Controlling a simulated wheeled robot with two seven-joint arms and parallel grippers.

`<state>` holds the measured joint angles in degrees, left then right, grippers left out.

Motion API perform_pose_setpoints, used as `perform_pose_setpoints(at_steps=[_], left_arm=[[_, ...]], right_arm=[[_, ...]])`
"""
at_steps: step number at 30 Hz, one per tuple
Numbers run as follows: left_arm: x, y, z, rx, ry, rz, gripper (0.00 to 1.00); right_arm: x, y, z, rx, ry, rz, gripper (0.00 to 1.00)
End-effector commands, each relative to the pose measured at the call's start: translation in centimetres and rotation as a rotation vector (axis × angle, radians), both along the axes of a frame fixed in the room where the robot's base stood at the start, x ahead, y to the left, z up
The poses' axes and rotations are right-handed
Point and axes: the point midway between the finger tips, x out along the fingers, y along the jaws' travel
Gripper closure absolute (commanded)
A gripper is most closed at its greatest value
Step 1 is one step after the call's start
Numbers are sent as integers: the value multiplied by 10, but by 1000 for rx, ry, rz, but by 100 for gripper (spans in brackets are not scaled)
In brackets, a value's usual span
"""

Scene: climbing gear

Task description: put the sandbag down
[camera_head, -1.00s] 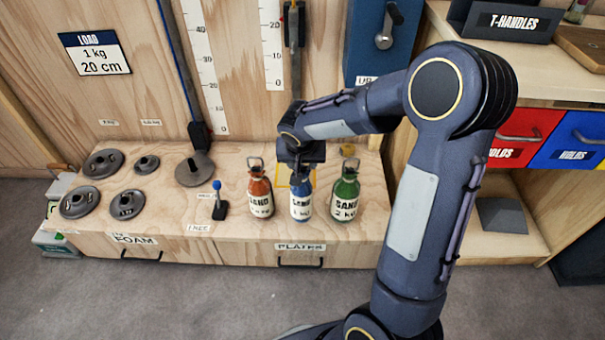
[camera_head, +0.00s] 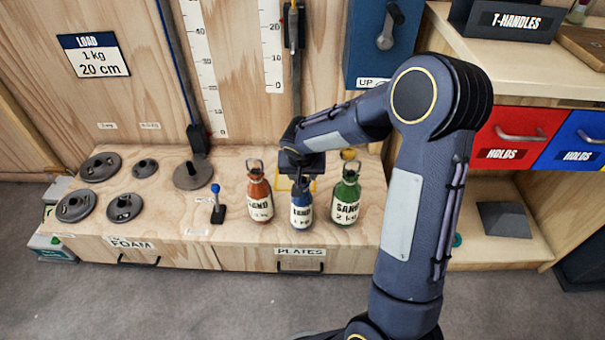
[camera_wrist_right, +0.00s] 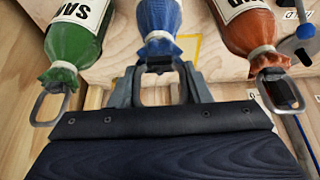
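The blue sandbag (camera_head: 301,208) is upright at the wooden ledge, between the orange sandbag (camera_head: 260,195) and the green sandbag (camera_head: 346,200). My right gripper (camera_head: 300,172) is directly above it, pointing down. In the right wrist view, my right gripper's fingers (camera_wrist_right: 160,88) sit on both sides of the handle of the blue sandbag (camera_wrist_right: 160,25) and look closed on it. A yellow outline (camera_head: 282,184) on the ledge lies partly behind the bag and gripper. I cannot tell whether the bag's base touches the ledge. My left gripper is not in view.
The green (camera_wrist_right: 78,30) and orange (camera_wrist_right: 248,25) sandbags stand close on both sides. Grey weight plates (camera_head: 75,206) and a small blue-knobbed stand (camera_head: 217,205) are further left. A load card (camera_head: 93,55) reads 1 kg, 20 cm. The red holds drawer (camera_head: 515,137) is at right.

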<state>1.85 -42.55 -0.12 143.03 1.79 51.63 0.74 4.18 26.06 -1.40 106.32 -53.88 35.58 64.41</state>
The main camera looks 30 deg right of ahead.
Motion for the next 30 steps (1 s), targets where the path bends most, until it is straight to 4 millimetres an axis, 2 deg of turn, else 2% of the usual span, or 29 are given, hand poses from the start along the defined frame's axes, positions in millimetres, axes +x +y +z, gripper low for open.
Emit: perform_pose_setpoints(at_steps=[1,5,12,16,30], left_arm=[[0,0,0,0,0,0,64],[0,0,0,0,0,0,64],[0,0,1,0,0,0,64],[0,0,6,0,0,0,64],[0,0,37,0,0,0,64]], right_arm=[[0,0,0,0,0,0,50],[0,0,0,0,0,0,35],[0,0,0,0,0,0,35],[-1,1,7,-1,-1,0,35],[-30,20,94,0,-4,1,35]])
